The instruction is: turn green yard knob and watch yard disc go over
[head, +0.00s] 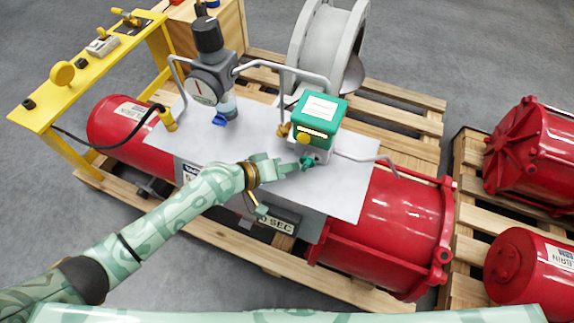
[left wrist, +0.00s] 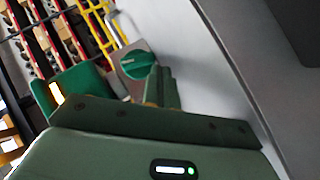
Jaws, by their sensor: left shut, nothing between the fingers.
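The green knob (head: 308,161) sits on a small grey block below the green box (head: 321,112), above the grey plate. In the left wrist view the knob (left wrist: 137,64) shows as a round green dial with a raised bar, just past my fingertips. My left gripper (head: 292,167) is shut and empty, its tips close to the knob on its left. In the left wrist view the shut fingers (left wrist: 163,88) lie just to the right of and below the knob; I cannot tell whether they touch it. A yellow disc (head: 62,75) stands on the yellow bench at left; I cannot tell whether it is the yard disc.
The grey plate (head: 346,200) lies over a red cylinder (head: 395,225) on a wooden pallet. A dark-topped gauge unit (head: 207,80) and bent grey pipes rise behind my left arm. A large grey wheel (head: 327,50) stands behind the green box. More red cylinders are at right.

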